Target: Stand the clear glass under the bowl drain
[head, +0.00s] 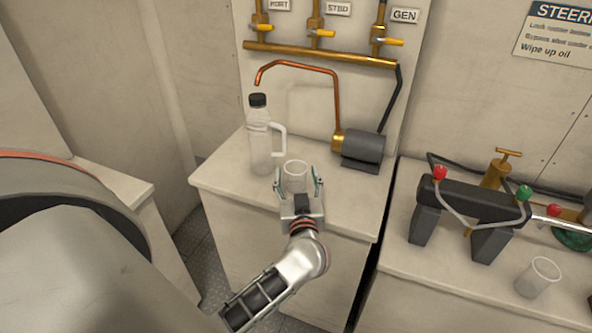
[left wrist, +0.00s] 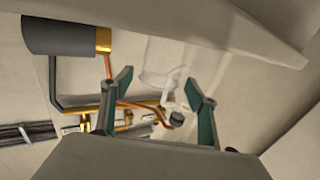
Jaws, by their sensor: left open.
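A clear glass (head: 296,170) stands upright on the left white cabinet top, in front of the pump. My left gripper (head: 298,182) is open, its two fingers on either side of this glass; I cannot tell whether they touch it. In the left wrist view the open fingers (left wrist: 163,88) show with faint clear outlines beyond them. I cannot make out a part that is surely the bowl drain. My right gripper is not in view.
A clear jug (head: 262,145) with a black cap stands close behind and left of the gripper. A grey pump (head: 363,150) with a copper pipe (head: 300,66) sits behind right. A gap (head: 375,265) separates the two cabinets. The right cabinet's front left is clear.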

